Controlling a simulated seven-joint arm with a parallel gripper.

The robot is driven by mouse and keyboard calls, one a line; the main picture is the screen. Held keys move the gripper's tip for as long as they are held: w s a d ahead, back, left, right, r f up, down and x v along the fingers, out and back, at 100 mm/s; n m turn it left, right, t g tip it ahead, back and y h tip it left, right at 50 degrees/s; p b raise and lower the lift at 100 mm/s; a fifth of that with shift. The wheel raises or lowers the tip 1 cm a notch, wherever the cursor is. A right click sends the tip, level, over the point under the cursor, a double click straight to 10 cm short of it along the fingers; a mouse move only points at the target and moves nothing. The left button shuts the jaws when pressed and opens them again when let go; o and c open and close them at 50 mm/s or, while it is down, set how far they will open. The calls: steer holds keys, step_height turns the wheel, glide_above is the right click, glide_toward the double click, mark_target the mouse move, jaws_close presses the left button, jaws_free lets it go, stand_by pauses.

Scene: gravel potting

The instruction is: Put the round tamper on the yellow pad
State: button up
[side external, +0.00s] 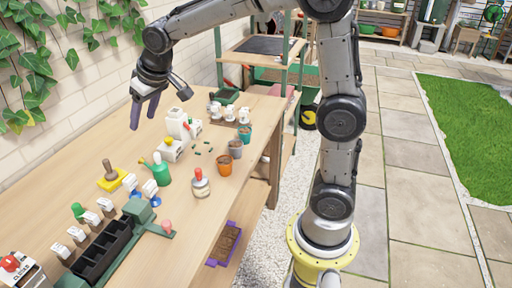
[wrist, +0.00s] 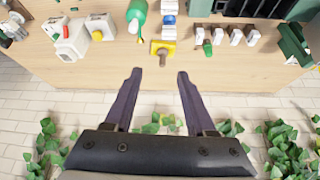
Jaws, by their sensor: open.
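The round tamper (side external: 110,170), with a brown wooden handle, stands upright on the yellow pad (side external: 118,184) near the wall side of the bench. In the wrist view the tamper (wrist: 162,57) shows over the yellow pad (wrist: 171,46), ahead of my fingertips. The tamper's base is hard to make out. My gripper (side external: 145,112) is open and empty, raised above the bench near the wall, apart from the tamper. Its two dark fingers (wrist: 160,73) are spread wide in the wrist view, with nothing between them.
A green watering can (side external: 161,170) and white-and-blue items stand beside the pad. A black tray (side external: 100,250) with labelled markers lies nearer the camera. Terracotta pots (side external: 224,165) and a red-topped jar (side external: 200,184) stand along the right edge. Bare bench lies beyond the pad. Ivy covers the wall.

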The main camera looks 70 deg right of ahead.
steer(key=s+a+f+n, duration=0.1)
steer(key=s+f, duration=0.1)
steer(key=s, duration=2.6)
steer(key=shift+s+a+y, duration=0.25)
steer(key=shift+s+y, duration=0.1)
steer(key=shift+y, duration=0.05)
